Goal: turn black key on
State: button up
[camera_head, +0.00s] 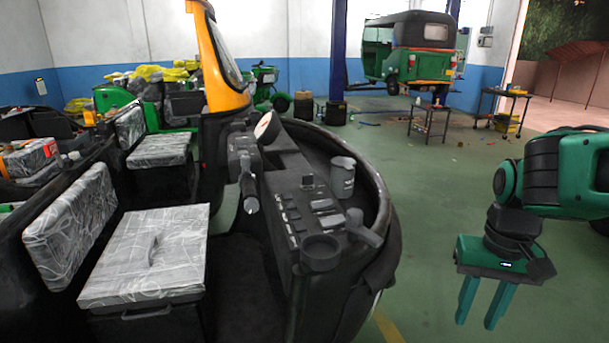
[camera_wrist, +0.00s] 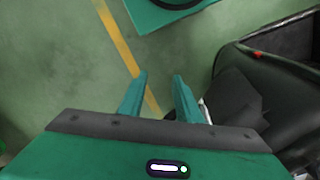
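The rickshaw dashboard (camera_head: 278,170) is a dark console with rows of small switches, a round cup-like holder and a grey canister. A small dark upright piece (camera_head: 307,182) stands on the console top; it may be the black key, but it is too small to tell. Its turn position cannot be read. My gripper (camera_head: 476,318) hangs to the right of the rickshaw, fingers pointing down, open and empty, well apart from the dashboard. The wrist view also shows my gripper (camera_wrist: 160,76) with its fingers spread over the floor.
The handlebar (camera_head: 247,185) stands left of the console. Wrapped seats (camera_head: 150,258) fill the left side. The rickshaw's curved front wall (camera_head: 384,225) lies between the console and my gripper. Green floor (camera_head: 432,185) is open behind. A parked rickshaw (camera_head: 410,52) and small tables stand far back.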

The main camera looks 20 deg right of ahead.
notch_tip(320, 180, up, 18)
jog(key=n, duration=2.4)
send_over(308, 180)
jog(key=w, duration=0.1)
notch_tip(308, 180, down, 10)
jog(key=shift+r, duration=0.1)
